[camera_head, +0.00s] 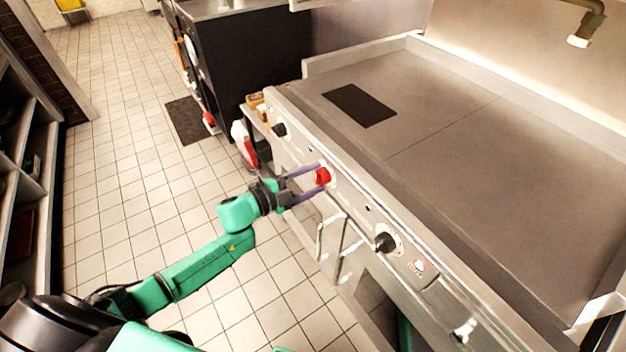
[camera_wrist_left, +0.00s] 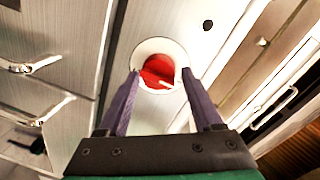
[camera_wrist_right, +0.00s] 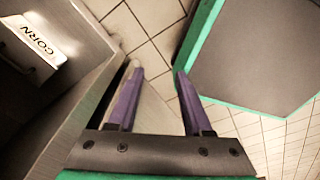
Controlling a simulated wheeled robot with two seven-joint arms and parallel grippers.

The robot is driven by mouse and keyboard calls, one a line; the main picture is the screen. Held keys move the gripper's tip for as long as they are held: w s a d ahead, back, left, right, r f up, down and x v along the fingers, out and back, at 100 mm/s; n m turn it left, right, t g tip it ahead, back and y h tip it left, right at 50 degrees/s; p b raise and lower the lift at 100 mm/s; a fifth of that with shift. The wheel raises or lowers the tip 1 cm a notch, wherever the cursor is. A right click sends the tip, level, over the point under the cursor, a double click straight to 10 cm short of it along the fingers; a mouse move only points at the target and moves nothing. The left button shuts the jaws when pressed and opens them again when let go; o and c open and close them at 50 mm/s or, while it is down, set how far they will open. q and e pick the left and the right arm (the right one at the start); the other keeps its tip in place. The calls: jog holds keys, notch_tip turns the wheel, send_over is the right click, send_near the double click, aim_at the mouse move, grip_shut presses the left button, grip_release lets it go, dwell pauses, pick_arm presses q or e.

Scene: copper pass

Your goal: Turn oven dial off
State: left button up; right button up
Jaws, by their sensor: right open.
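The oven's front panel carries a red dial (camera_head: 322,176) on a white round plate. My left gripper (camera_head: 319,181) is at this dial, with its purple fingers pointing at the panel. In the left wrist view the red dial (camera_wrist_left: 158,71) lies between the two spread fingertips (camera_wrist_left: 161,72), one on each side. The gripper looks open around it; contact cannot be told. My right gripper (camera_wrist_right: 159,70) shows in the right wrist view, open and empty, low over floor tiles. It is not clearly visible in the head view.
Black dials (camera_head: 279,130) (camera_head: 385,242) sit on either side along the panel. Handles (camera_head: 345,262) stick out below it. The flat griddle top (camera_head: 440,130) spans the right. A "CORN" label (camera_wrist_right: 35,45) shows in the right wrist view. Tiled floor (camera_head: 130,180) is open at left.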

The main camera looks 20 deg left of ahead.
pick_arm(q)
jog(key=shift+o, duration=0.4)
jog(key=shift+s+a+f, duration=0.1)
jog(key=shift+s, duration=0.1)
jog(key=v, duration=1.4)
jog(key=shift+s, duration=0.1)
